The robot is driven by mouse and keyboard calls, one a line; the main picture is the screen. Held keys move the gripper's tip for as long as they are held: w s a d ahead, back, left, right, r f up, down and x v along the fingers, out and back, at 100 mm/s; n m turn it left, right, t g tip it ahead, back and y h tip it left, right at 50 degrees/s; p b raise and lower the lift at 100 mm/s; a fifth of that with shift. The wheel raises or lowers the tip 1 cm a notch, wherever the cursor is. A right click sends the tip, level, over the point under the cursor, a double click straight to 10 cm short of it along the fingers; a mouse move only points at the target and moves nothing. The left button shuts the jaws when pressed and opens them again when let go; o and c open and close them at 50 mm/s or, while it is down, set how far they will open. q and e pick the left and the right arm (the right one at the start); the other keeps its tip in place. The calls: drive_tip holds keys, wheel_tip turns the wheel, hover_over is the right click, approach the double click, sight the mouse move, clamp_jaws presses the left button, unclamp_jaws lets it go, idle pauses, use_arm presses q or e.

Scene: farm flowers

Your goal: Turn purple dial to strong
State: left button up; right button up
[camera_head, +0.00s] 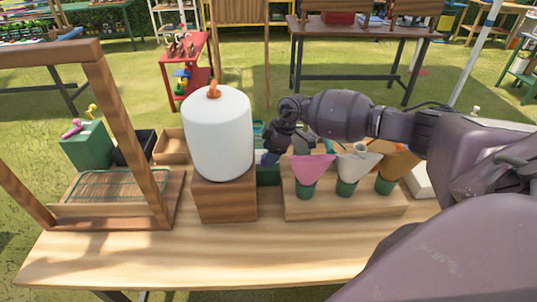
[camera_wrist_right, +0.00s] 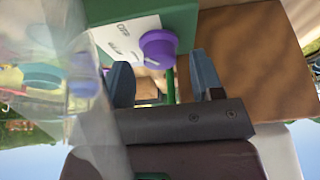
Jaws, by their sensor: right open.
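The purple dial (camera_wrist_right: 158,47) shows in the right wrist view on the face of a green box (camera_wrist_right: 183,20), beside a white label (camera_wrist_right: 125,38) with dark print too blurred to read. My right gripper (camera_wrist_right: 165,82) is open, and the dial lies just beyond the gap between its two blue-grey fingertips, apparently not gripped. In the head view my right gripper (camera_head: 272,153) is beside the white cylinder, over the green box (camera_head: 268,176). The dial is hidden there. My left gripper is not in view.
A white cylinder (camera_head: 218,135) on a wooden block (camera_head: 226,200) stands close left of my right gripper. A wooden stand (camera_head: 335,207) with pink, white and orange cones in green cups is under my right arm. A wooden frame (camera_head: 120,125) stands left. The table front (camera_head: 200,255) is clear.

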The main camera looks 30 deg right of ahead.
drive_tip(key=shift+w+a+f, duration=0.15)
drive_tip(key=shift+a+f, duration=0.1)
drive_tip(key=shift+f, duration=0.3)
drive_tip(key=shift+c, duration=0.4)
drive_tip(key=c, duration=0.7)
drive_tip(key=shift+c, duration=0.7)
